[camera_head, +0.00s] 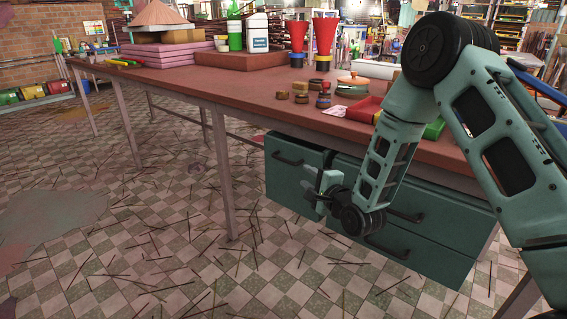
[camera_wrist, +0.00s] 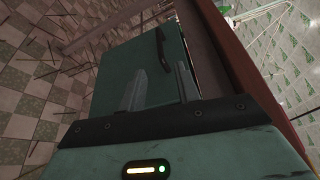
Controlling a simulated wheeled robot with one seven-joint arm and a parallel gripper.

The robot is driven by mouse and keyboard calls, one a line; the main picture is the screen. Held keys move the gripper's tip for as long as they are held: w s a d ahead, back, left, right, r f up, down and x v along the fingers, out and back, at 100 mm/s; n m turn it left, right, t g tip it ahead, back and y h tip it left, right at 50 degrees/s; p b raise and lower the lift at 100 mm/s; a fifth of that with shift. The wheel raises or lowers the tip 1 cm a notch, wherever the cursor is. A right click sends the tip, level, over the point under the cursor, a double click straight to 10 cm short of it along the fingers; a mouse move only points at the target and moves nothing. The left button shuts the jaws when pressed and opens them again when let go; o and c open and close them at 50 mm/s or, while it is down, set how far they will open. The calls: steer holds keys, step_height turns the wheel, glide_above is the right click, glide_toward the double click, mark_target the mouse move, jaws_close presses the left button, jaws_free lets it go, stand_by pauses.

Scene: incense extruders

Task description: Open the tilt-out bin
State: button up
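The tilt-out bin appears to be the teal front (camera_head: 286,180) at the left end of the cabinet under the workbench. Its dark bar handle (camera_head: 287,159) is near the top. A dark gap shows at its right edge; I cannot tell whether the front is slightly tilted out. My gripper (camera_head: 318,187) is in front of the bin's right side, below and right of the handle. In the wrist view, the two fingers of my gripper (camera_wrist: 160,72) are apart with nothing between them. They point toward the handle (camera_wrist: 161,47) on the teal front (camera_wrist: 120,72), apart from it.
Teal drawers (camera_head: 425,240) with dark handles are right of the bin, partly behind my arm. A bench leg (camera_head: 224,170) stands left of the bin. Thin sticks litter the checkered floor.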

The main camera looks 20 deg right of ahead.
mark_target(287, 162)
steer(key=b+x, duration=0.1)
steer(key=x, duration=1.3)
steer(key=shift+w, duration=0.15)
steer(key=shift+b, duration=0.3)
jaws_close()
